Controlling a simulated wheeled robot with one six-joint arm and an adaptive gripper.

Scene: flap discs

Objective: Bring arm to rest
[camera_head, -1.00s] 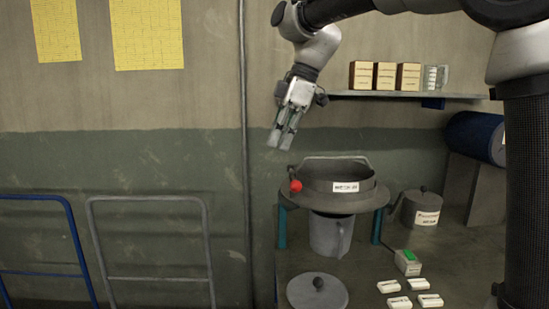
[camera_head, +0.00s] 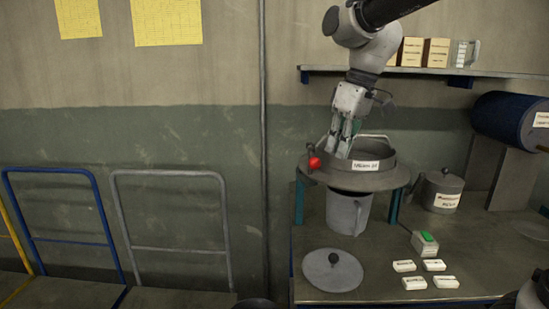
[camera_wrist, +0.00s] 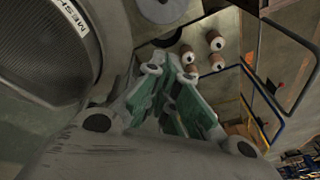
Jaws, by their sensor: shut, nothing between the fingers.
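My gripper (camera_head: 341,150) hangs from the arm at upper middle in the head view, fingers pointing down. Its fingertips overlap the dark round sieve (camera_head: 392,175) in the picture; I cannot tell if they touch it. In the wrist view the greenish fingers of my gripper (camera_wrist: 160,95) are together with nothing held. The sieve's mesh-labelled side (camera_wrist: 50,45) fills the upper left there, close beside the gripper.
A grey jug (camera_head: 347,212) stands under the sieve stand. A lid (camera_head: 332,271), several white blocks (camera_head: 415,283), a green-topped box (camera_head: 425,243) and a lidded pot (camera_head: 442,190) are on the table. A shelf (camera_head: 420,72) is behind; cart frames (camera_head: 172,175) stand left.

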